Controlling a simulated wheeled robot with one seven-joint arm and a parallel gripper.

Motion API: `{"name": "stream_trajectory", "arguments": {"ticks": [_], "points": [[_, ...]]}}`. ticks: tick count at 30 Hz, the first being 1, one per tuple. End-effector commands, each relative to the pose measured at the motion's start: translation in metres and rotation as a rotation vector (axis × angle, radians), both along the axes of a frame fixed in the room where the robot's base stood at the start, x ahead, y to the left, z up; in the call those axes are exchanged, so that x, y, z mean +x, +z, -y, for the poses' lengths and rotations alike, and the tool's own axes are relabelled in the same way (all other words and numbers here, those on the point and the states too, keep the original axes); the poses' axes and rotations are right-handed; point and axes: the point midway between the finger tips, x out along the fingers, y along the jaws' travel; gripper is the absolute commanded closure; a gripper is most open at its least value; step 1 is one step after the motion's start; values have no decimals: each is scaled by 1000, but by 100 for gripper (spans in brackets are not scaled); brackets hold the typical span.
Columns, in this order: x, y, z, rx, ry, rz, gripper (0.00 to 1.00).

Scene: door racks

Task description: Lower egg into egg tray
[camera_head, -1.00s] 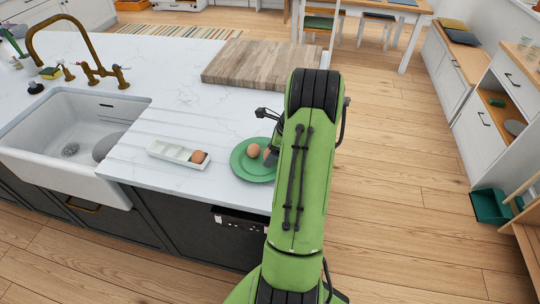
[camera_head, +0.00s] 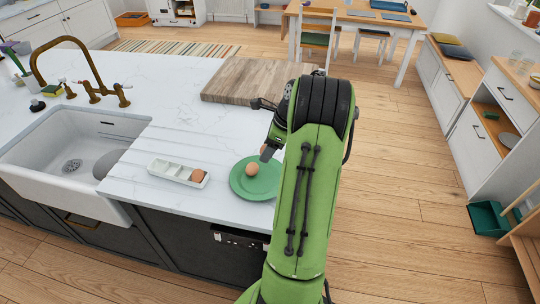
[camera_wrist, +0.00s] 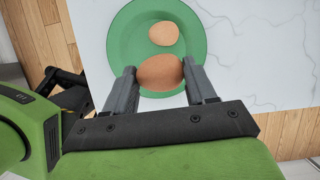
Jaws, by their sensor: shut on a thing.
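My gripper (camera_wrist: 162,83) is shut on a brown egg (camera_wrist: 160,71) and holds it over the near side of the green plate (camera_wrist: 125,38). In the head view the held egg is mostly hidden behind my arm and gripper (camera_head: 266,150). A second brown egg (camera_head: 252,169) lies on the green plate (camera_head: 241,186); it also shows in the wrist view (camera_wrist: 164,33). The white egg tray (camera_head: 166,170) lies on the counter left of the plate. One brown egg (camera_head: 198,175) sits in its right end, and the other compartments look empty.
A wooden board (camera_head: 245,80) lies at the back of the counter. A white sink (camera_head: 60,160) with a brass tap (camera_head: 85,80) is to the left. The marble counter (camera_head: 160,110) behind the tray is clear.

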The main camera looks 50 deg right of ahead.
Motion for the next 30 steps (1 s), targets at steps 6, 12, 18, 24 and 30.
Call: {"name": "stream_trajectory", "arguments": {"ticks": [6, 12, 18, 24, 30], "points": [[34, 23, -25, 1, 8, 0, 55], [71, 31, -51, 1, 8, 0, 55], [109, 29, -78, 2, 6, 0, 55], [145, 15, -104, 2, 7, 0, 55], [180, -6, -128, 2, 6, 1, 55]]}}
